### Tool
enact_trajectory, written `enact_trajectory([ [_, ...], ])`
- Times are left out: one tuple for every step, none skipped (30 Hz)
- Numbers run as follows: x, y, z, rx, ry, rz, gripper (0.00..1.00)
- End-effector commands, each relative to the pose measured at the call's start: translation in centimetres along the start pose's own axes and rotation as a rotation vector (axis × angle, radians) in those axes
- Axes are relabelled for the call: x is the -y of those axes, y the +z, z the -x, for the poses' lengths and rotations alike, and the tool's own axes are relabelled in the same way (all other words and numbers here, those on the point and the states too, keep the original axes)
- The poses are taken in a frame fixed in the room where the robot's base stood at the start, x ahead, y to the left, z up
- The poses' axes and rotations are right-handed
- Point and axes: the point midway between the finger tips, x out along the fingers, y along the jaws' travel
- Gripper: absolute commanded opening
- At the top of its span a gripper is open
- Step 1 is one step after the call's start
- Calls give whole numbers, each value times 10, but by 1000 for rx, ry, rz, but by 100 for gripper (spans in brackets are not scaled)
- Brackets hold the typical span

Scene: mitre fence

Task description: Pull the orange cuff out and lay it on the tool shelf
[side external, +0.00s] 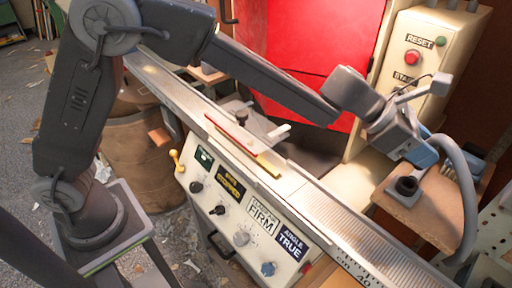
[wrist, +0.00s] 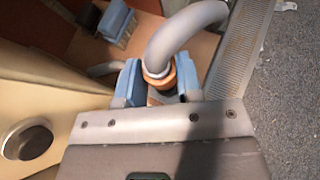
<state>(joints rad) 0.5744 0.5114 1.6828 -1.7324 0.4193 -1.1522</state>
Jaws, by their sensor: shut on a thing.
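My gripper (side external: 424,155) has blue fingers, and in the wrist view (wrist: 158,82) they are closed on both sides of the orange cuff (wrist: 157,77). The cuff is a copper-orange ring at the end of a thick grey hose (wrist: 183,33). In the side view the hose (side external: 465,180) arches from the gripper to the right and down; the cuff itself is hidden there by the fingers. I cannot tell which surface is the tool shelf.
A blue-and-white tool (wrist: 118,23) lies on the brown surface in the wrist view. A cream control box (side external: 415,70) with a red button stands behind the gripper. The long metal fence (side external: 335,210) runs diagonally in front, above a panel (side external: 245,215) with knobs.

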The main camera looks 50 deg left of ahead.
Motion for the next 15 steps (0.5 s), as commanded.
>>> enact_trajectory([
  [0, 0, 0, 2, 0, 0, 0],
  [0, 1, 1, 2, 0, -1, 0],
  [1, 4, 3, 4, 0, -2, 0],
  [3, 7, 6, 4, 0, -3, 0],
  [5, 11, 11, 6, 1, -4, 0],
  [8, 18, 19, 7, 2, -5, 0],
  [12, 24, 26, 8, 3, -6, 0],
  [15, 30, 34, 9, 5, -6, 0],
  [21, 39, 47, 10, 9, -3, 0],
  [26, 45, 57, 10, 13, -3, 0],
  [30, 50, 68, 10, 19, 1, 0],
  [36, 58, 82, 10, 28, 5, 0],
  [41, 62, 93, 10, 36, 10, 0],
  [46, 66, 104, 10, 46, 14, 0],
  [51, 71, 119, 11, 61, 22, 0],
])
